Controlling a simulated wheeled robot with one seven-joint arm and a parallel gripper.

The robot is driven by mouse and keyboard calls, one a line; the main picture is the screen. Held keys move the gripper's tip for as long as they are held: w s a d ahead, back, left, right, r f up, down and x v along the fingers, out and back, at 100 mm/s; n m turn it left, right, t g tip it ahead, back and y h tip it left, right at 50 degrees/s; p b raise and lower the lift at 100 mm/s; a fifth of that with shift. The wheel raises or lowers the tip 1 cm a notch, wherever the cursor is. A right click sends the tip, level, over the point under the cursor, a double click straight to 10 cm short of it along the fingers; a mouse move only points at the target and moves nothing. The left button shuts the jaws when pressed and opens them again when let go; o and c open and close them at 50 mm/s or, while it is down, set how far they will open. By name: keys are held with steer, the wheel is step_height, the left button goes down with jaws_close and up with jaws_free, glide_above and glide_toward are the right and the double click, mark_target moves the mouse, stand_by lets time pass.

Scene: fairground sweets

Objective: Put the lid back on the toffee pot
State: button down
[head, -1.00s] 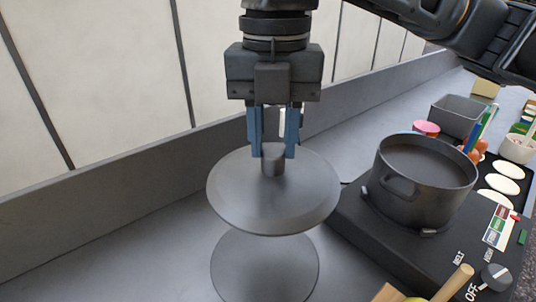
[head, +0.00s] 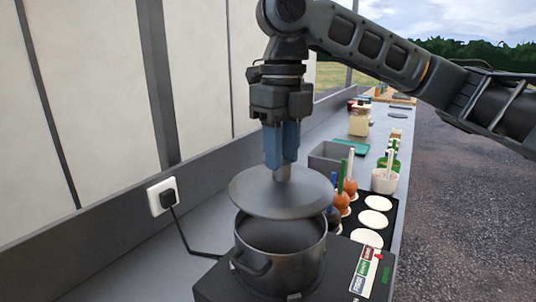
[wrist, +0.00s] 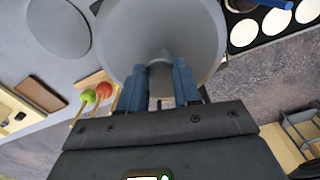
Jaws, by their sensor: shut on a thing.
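My gripper (head: 282,160) is shut on the knob of the grey lid (head: 262,199). The lid hangs roughly level above the toffee pot (head: 268,277), slightly toward the pot's far side. The grey pot stands open on a black hob (head: 215,286), and its dark inside shows below the lid's near edge. In the wrist view the lid (wrist: 193,28) fills the top middle, with my gripper (wrist: 159,82) at its knob. The lid hides the pot there.
Dipped apples on sticks (head: 345,194) and white discs (head: 372,219) lie just right of the lid. A grey bin (head: 325,158) stands behind. A wall plug (head: 168,198) and cable are at left. In the wrist view a dark round disc (wrist: 59,27) lies on the counter.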

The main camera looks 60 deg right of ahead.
mark_target(281, 183)
steer(key=shift+f+b, duration=2.55)
steer(key=shift+f, duration=0.6)
steer(key=shift+p, duration=0.45)
steer(key=shift+f, duration=0.15)
stand_by(0.6)
steer(key=shift+c, duration=1.2)
jaws_free()
steer(key=shift+r+p, duration=3.3)
steer(key=shift+r, duration=0.25)
